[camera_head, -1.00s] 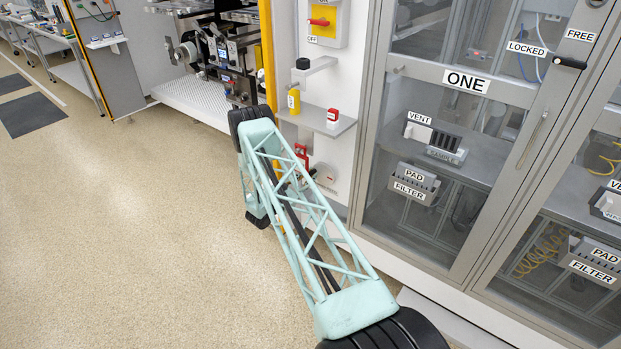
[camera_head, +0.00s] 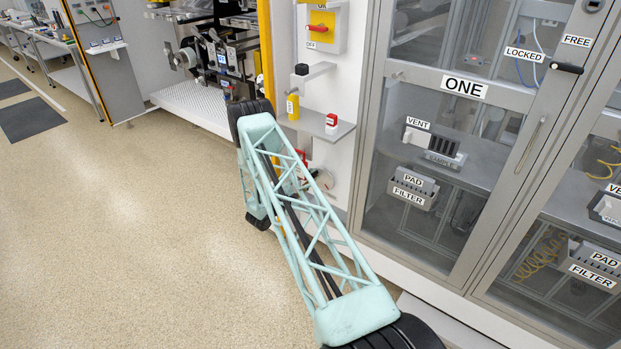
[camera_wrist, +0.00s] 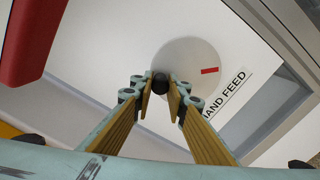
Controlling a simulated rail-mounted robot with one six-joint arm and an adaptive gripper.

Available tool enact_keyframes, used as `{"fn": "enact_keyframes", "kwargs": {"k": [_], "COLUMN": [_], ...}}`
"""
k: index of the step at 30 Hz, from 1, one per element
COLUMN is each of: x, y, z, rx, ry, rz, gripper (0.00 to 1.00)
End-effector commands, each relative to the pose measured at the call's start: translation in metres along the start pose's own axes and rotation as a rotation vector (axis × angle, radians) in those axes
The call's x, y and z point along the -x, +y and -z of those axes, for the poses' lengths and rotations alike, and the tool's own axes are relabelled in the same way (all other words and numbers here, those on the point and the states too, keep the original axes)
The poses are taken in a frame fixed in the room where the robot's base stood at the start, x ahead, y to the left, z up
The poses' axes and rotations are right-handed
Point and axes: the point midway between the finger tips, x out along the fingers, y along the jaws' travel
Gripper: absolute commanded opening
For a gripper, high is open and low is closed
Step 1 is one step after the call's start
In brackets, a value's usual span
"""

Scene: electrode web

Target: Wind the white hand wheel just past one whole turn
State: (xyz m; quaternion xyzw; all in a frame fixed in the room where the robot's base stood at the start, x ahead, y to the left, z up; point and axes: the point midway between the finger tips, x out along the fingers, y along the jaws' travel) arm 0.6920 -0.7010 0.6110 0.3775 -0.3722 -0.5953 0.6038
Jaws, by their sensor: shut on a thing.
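The white hand wheel (camera_wrist: 190,66) fills the upper middle of the wrist view, a round disc with a red mark (camera_wrist: 209,71) on its right side. A black knob (camera_wrist: 160,84) stands out from the wheel near its lower left. My gripper (camera_wrist: 160,95) is shut on this knob, one fingertip on each side. The HAND FEED label (camera_wrist: 226,96) is on the panel at the wheel's lower right.
A red block (camera_wrist: 32,40) sits close at the upper left of the wrist view. Glass-doored cabinets (camera_head: 440,170) stand to the right; open floor (camera_head: 120,240) lies left.

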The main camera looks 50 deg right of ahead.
Motion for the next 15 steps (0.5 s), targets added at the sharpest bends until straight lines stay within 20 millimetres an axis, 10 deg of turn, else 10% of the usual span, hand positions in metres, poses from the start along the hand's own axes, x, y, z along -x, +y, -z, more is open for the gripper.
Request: {"fn": "enact_keyframes", "kwargs": {"k": [15], "x": [0.000], "y": [0.004], "z": [-0.017], "rx": [-0.372], "ry": [0.000], "rz": [-0.001], "gripper": [0.03]}}
